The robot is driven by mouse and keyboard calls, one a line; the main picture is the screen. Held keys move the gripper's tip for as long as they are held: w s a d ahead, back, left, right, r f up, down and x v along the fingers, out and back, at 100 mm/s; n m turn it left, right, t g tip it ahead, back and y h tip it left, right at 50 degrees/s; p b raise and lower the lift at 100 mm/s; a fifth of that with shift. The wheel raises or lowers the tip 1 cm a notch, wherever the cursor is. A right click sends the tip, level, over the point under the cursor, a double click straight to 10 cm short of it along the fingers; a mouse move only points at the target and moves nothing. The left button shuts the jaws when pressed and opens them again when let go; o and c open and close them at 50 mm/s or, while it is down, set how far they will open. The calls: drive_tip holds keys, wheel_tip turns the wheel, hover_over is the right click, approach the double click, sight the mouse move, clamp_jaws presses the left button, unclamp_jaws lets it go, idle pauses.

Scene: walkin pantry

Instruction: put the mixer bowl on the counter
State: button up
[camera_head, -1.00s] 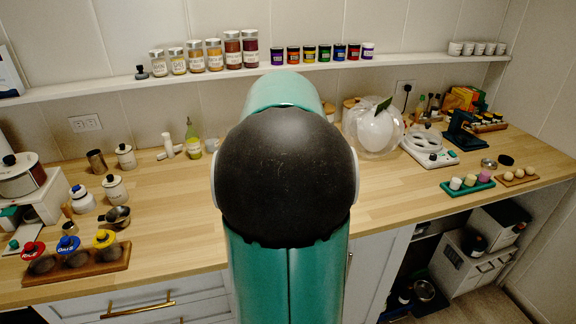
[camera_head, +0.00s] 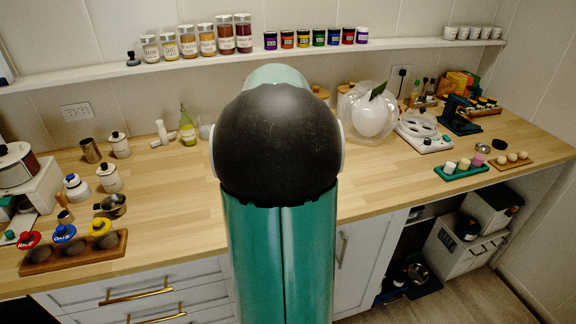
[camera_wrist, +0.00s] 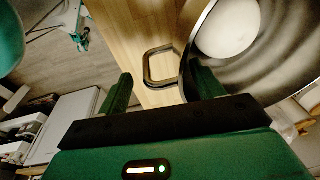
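In the wrist view, a shiny metal bowl (camera_wrist: 278,68), which looks like the mixer bowl, fills the upper right. A pale round patch shows inside it. A squared metal loop handle (camera_wrist: 147,68) sticks out from its side. My gripper (camera_wrist: 163,90) has its two green fingers apart, with the handle just ahead of and between them. I see no finger closed on the handle. The wooden counter (camera_head: 180,190) shows in the head view and as wood behind the handle in the wrist view. My arm hides the gripper and bowl in the head view.
A wooden rack with lidded cups (camera_head: 75,254) stands at the counter's left front. Counter left of my arm is mostly bare. An open lower cabinet is at right.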

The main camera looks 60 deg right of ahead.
wheel_tip(320, 180, up, 12)
drive_tip(key=a, duration=0.2)
drive_tip(key=shift+w, duration=0.25)
drive_tip(key=shift+a, duration=0.1)
drive_tip(key=w+a+n+t, duration=0.2)
drive_tip(key=w+a+n, duration=0.3)
drive_tip(key=a, duration=0.6)
drive_tip(key=w+a+n+t, duration=0.1)
drive_tip(key=w+a+n, duration=0.1)
drive_tip(key=a+n, duration=0.65)
drive_tip(key=s+a+f+n+t+y, duration=0.1)
drive_tip(key=s+a+f+n, duration=0.1)
drive_tip(key=a+n, duration=0.4)
drive_tip(key=s+a+f+n+t+y, duration=0.1)
drive_tip(key=a+f+n, duration=0.3)
drive_tip(key=a, duration=1.3)
drive_tip(key=s+n+t, duration=0.1)
drive_tip(key=n, duration=0.2)
drive_tip(key=shift+s, duration=0.4)
drive_tip(key=shift+f+n, duration=0.1)
drive_tip(key=shift+n, duration=0.15)
